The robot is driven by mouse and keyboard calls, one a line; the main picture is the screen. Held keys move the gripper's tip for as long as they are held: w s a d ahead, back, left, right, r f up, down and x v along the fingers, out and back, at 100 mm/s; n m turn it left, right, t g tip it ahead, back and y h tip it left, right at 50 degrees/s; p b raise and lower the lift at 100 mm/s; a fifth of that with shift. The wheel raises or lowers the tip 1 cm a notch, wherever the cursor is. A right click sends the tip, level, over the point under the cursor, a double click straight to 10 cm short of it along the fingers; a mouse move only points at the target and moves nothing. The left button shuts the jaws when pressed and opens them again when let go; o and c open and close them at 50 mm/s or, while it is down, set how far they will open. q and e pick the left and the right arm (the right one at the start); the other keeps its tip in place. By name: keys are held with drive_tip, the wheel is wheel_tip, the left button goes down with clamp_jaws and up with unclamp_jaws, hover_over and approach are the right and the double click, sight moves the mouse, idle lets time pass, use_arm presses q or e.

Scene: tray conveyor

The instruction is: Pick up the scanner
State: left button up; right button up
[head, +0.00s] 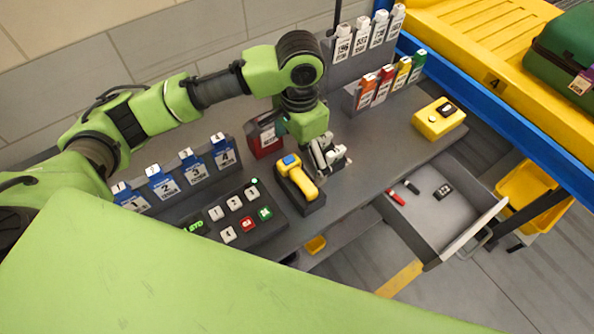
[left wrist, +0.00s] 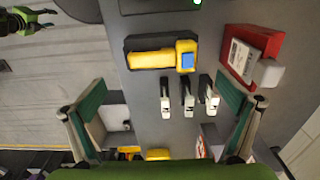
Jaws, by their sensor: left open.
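The yellow scanner (head: 303,184) with a blue screen lies in a dark cradle on the grey bench. It also shows in the left wrist view (left wrist: 152,59), near the top middle. My left gripper (head: 322,158) hangs over the bench just beyond the scanner, pointing down. In the left wrist view its two green-padded fingers (left wrist: 165,118) are wide apart with nothing held. The scanner lies outside the space between the fingertips. A black and green part at the top left of the left wrist view looks like my right gripper (left wrist: 32,20); its jaws are unclear.
Several small white-topped pieces (left wrist: 187,95) stand close beside the scanner. A red labelled box (head: 264,136) stands behind it. A button panel (head: 237,215) is to its left.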

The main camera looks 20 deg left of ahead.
sight(299, 175)
use_arm(q)
drive_tip(key=f, duration=0.3)
drive_tip(key=f+p, duration=0.1)
drive_tip(key=shift+w+f, duration=0.25)
drive_tip(key=shift+f, duration=0.05)
wheel_tip(299, 175, down, 4)
drive_tip(key=shift+r+p, duration=0.2)
drive_tip(key=shift+p, duration=0.25)
drive_tip(key=c, duration=1.1)
drive_tip(key=shift+r, duration=0.1)
use_arm(e)
drive_tip(key=w, duration=0.1)
drive_tip(key=w+r, duration=0.2)
drive_tip(key=w, duration=0.1)
drive_tip(key=shift+a, duration=0.3)
